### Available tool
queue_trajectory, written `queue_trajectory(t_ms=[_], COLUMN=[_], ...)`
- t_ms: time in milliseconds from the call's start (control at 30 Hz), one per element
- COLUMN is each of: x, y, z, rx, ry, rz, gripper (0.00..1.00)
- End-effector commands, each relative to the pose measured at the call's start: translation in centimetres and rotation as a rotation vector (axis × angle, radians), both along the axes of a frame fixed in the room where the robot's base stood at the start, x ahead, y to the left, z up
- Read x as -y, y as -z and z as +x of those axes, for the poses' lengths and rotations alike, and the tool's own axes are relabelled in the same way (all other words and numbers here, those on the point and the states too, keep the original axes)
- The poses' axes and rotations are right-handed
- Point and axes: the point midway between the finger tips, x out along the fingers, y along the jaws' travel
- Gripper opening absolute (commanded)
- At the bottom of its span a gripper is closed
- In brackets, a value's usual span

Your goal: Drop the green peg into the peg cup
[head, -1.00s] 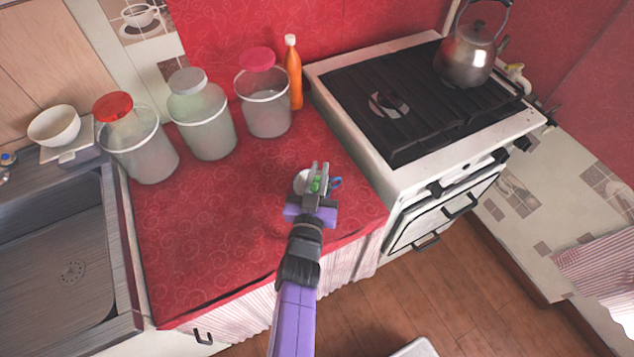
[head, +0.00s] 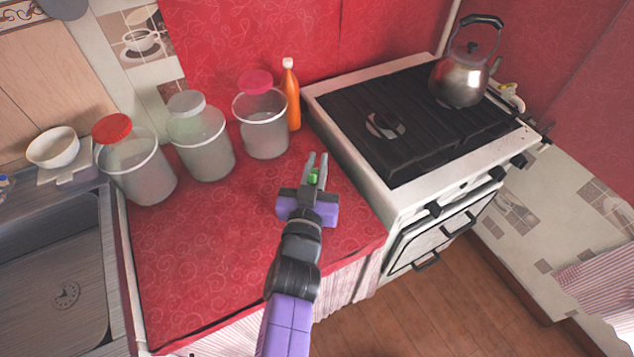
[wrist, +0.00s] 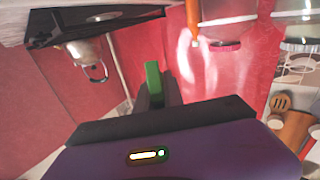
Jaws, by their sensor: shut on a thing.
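My gripper (head: 316,162) is shut on the green peg (head: 313,179), above the red counter near the stove. The peg shows as a small green piece between the fingers. In the wrist view the green peg (wrist: 153,78) stands out at the end of my gripper (wrist: 155,94). I cannot make out the peg cup in either view now; my gripper and hand may be covering it.
Three lidded jars, left (head: 137,172), middle (head: 201,147) and right (head: 260,128), stand at the back of the red counter (head: 220,245). An orange bottle (head: 292,100) is beside them. The stove (head: 410,115) with a kettle (head: 463,78) is right. The front left counter is clear.

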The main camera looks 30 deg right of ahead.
Motion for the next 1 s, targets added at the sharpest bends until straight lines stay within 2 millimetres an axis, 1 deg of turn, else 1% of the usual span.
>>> queue_trajectory(t_ms=[33,200,300,400,600,900,1000], x=[0.0,0.0,0.1,0.0,0.0,0.0,0.4], y=[-1.6,-5.6,-7.3,-8.5,-9.5,-9.6,-9.7], z=[-0.1,0.0,-0.1,0.0,0.0,0.0,0.0], rx=[0.004,0.003,0.001,0.002,0.000,0.000,0.000], ry=[0.002,0.002,0.002,0.001,0.000,0.000,0.008], rz=[0.001,0.001,0.000,0.001,0.000,0.000,0.000], gripper=[0.00,0.00,0.00,0.00,0.00,0.00,0.00])
